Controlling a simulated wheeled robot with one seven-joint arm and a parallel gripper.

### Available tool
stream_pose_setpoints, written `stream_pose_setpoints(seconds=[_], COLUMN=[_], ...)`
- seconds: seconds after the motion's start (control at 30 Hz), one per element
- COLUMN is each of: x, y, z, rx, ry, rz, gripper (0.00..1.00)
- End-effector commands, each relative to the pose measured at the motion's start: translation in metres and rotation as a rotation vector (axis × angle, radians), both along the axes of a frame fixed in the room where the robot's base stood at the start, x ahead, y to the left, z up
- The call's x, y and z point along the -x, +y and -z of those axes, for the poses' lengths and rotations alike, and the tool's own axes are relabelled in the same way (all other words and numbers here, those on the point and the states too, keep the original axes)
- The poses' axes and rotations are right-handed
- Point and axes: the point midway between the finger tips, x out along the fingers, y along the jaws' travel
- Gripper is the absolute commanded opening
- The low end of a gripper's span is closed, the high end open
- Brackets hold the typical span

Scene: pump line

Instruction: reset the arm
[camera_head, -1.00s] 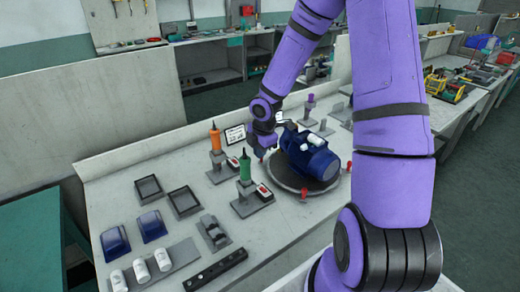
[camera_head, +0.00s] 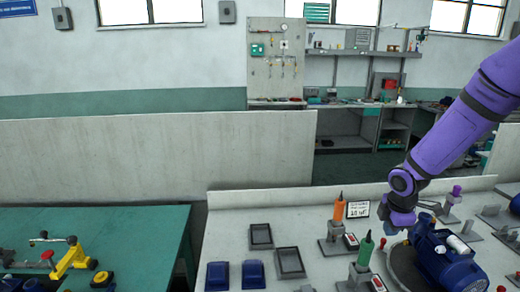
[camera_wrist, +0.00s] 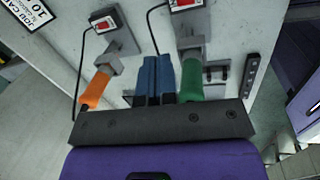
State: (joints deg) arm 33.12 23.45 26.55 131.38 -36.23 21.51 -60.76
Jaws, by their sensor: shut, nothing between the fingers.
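My purple arm comes in from the right in the head view. My gripper (camera_head: 391,229) hangs over the bench, left of the blue pump (camera_head: 447,262) and near the green-handled driver (camera_head: 365,250). In the wrist view its two blue fingers (camera_wrist: 157,62) lie together, shut with nothing between them. The orange-handled driver (camera_head: 339,208) stands in a grey holder to the left. In the wrist view the orange handle (camera_wrist: 97,90) is left of the fingers and the green handle (camera_wrist: 191,80) is right of them.
The pump sits on a round turntable (camera_head: 398,270). Two dark trays (camera_head: 261,236) and two blue covers (camera_head: 253,275) lie on the bench left of the drivers. A small sign (camera_head: 358,210) stands behind. A green table (camera_head: 150,235) is at the left, with a pale partition (camera_head: 150,158) behind.

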Motion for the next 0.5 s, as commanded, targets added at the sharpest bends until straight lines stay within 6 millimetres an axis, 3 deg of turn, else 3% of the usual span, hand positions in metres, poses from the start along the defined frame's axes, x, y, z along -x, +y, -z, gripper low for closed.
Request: stream_pose_setpoints(seconds=[0.1, 0.5], x=[0.011, 0.069], y=[0.004, 0.026], z=[-0.038, -0.146], rx=[0.043, 0.057], ry=[-0.028, -0.164], rz=[0.121, 0.569], gripper=[0.00, 0.00])
